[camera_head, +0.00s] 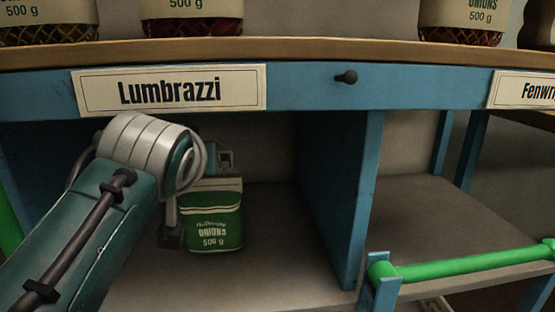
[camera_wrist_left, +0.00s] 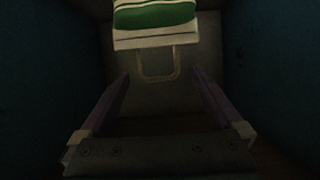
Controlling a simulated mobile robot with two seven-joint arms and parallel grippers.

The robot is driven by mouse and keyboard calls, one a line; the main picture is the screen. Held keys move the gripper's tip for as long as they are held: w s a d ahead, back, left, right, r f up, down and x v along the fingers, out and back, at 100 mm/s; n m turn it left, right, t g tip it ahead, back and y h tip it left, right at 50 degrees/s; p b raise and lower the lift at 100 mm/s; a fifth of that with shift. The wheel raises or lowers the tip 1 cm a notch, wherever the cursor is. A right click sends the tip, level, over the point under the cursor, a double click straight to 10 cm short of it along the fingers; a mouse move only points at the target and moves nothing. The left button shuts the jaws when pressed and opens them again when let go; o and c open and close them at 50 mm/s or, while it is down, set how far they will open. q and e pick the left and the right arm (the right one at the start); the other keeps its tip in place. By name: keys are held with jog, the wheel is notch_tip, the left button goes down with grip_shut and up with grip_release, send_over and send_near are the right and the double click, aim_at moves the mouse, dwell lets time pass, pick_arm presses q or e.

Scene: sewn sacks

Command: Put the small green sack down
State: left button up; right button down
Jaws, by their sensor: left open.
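The small green sack (camera_head: 216,222) has a pale top band and a label reading "ONIONS 500 g". It stands upright in the left shelf compartment, and its base appears to rest on the shelf board (camera_head: 275,225). In the left wrist view the sack (camera_wrist_left: 154,14) is at the top edge, partly cut off, with its pale loop handle (camera_wrist_left: 157,77) hanging into the gap. My left gripper (camera_wrist_left: 162,84) is open, its two fingers spread on either side of the loop in that view, not touching it. In the head view my arm hides most of the gripper. My right gripper is not in view.
A blue front rail with a "Lumbrazzi" sign (camera_head: 168,89) and a dark knob (camera_head: 346,77) runs above the compartment. A blue divider (camera_head: 341,190) closes its right side. A green bar (camera_head: 465,262) crosses the right compartment's front. The board right of the sack is clear.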

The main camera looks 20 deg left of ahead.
pick_arm(q)
jog(key=s+d+f+m+g+h, duration=0.2)
jog(key=s+d+f, duration=0.1)
jog(key=s, duration=0.6)
jog(key=s+d+f+m+g+h, duration=0.2)
jog(key=s+d+f+m+g, duration=0.1)
jog(key=s, duration=0.7)
jog(key=s+d+f+m+g+h, duration=0.2)
jog(key=s+d+f, duration=0.3)
jog(key=s, duration=0.4)
jog(key=shift+s+d+f+m+g+h, duration=0.25)
jog(key=shift+m+g+h, duration=0.15)
jog(key=shift+m+h, duration=0.1)
